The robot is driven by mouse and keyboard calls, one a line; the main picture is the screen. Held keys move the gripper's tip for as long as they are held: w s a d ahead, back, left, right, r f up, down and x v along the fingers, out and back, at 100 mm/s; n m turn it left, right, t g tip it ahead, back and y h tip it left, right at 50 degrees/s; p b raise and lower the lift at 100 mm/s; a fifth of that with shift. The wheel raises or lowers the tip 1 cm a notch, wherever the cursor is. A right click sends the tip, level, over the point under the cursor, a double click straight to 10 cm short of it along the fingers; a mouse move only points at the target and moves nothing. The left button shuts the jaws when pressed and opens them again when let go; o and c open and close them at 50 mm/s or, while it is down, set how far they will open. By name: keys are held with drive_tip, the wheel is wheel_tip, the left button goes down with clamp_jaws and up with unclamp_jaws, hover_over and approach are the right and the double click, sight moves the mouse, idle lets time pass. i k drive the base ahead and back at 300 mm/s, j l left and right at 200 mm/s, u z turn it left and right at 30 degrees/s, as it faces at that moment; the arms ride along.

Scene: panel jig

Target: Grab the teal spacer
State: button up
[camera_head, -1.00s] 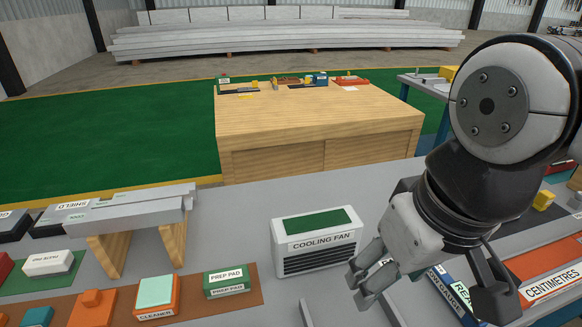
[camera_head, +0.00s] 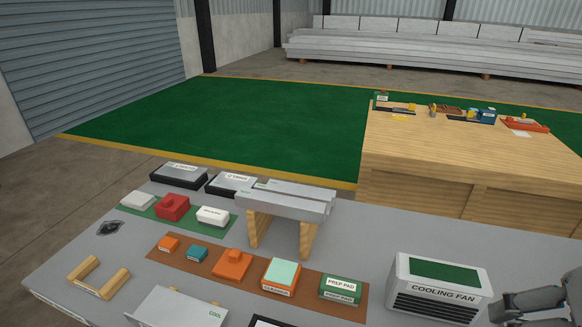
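A small teal block (camera_head: 197,253), which looks like the teal spacer, sits on a brown mat (camera_head: 210,266) at the left of the grey table. It stands between a small orange block (camera_head: 168,243) and a larger orange block (camera_head: 233,264). A label on its front is too small to read. My gripper (camera_head: 507,307) shows only in part at the lower right corner, beside the cooling fan and far to the right of the teal block. The rest of it is cut off by the frame.
The mat also holds a cleaner box (camera_head: 281,277) and a prep pad box (camera_head: 341,288). A grey panel on wooden supports (camera_head: 290,200) stands behind them. The cooling fan (camera_head: 440,285) stands toward my gripper. A wooden U-shaped piece (camera_head: 98,278) lies at front left.

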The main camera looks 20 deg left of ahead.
sight(196, 253)
drive_tip(key=l+u, duration=0.15)
drive_tip(key=u, duration=0.35)
drive_tip(key=l+u, duration=0.1)
drive_tip(key=u, duration=0.35)
drive_tip(key=k+u, duration=0.15)
drive_tip(key=u, duration=0.35)
drive_tip(key=i+j+z, duration=0.3)
drive_tip(key=j, duration=0.3)
drive_tip(key=i+j+z, duration=0.3)
drive_tip(key=j, duration=0.35)
drive_tip(key=i+j+z, duration=0.15)
drive_tip(key=j, duration=0.2)
drive_tip(key=i+j+z, duration=0.15)
drive_tip(key=j, duration=0.2)
